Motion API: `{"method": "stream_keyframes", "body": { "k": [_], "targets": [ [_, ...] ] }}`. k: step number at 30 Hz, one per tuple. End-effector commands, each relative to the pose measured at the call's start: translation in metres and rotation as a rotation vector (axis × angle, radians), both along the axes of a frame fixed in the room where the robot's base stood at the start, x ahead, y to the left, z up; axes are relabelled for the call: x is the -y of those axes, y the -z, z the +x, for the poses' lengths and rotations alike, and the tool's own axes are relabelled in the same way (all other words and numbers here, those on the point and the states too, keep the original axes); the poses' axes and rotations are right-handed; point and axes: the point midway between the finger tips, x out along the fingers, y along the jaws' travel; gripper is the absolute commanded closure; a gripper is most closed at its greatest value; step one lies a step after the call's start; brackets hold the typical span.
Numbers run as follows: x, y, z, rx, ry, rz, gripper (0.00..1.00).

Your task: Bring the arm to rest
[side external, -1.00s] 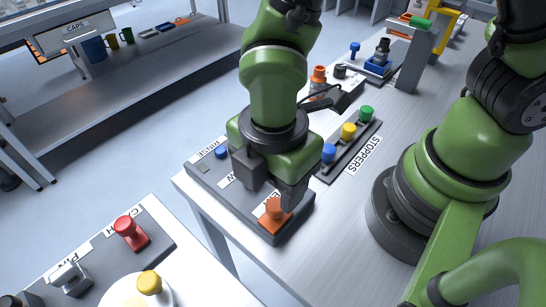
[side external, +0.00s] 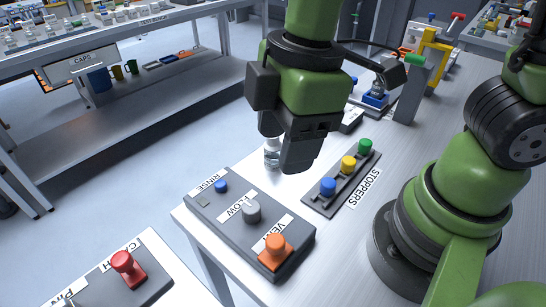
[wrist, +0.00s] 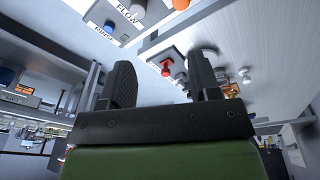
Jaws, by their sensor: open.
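My gripper (side external: 287,150) hangs in the air above the table, behind and above the control panel (side external: 212,214) in the side view. It points down, is open and holds nothing. In the wrist view its two dark fingers (wrist: 163,78) stand apart with nothing between them. The panel carries a blue RINSE knob (side external: 221,186), a grey FLOW knob (side external: 251,211) and an orange VENT knob (side external: 275,244). My gripper is clear of all three.
A STOPPERS rack (side external: 340,187) with blue, yellow and green stoppers stands right of my gripper. A red knob (side external: 123,264) is at front left. A grey post with a green top (side external: 410,90) stands farther back.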

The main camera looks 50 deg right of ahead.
Motion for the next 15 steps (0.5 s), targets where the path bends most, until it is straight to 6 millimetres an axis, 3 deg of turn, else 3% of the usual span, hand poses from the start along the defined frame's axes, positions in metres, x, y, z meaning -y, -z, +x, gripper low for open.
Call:
{"method": "stream_keyframes", "body": {
  "k": [1, 6, 12, 15],
  "targets": [
    [0.016, -0.018, 0.002, 0.035, 0.153, 0.052, 0.43],
    [0.062, -0.063, -0.008, 0.112, 0.666, 0.236, 0.43],
    [0.097, -0.092, -0.034, 0.186, 1.138, 0.449, 0.43],
    [0.105, -0.098, -0.043, 0.208, 1.278, 0.525, 0.43]
  ]
}}
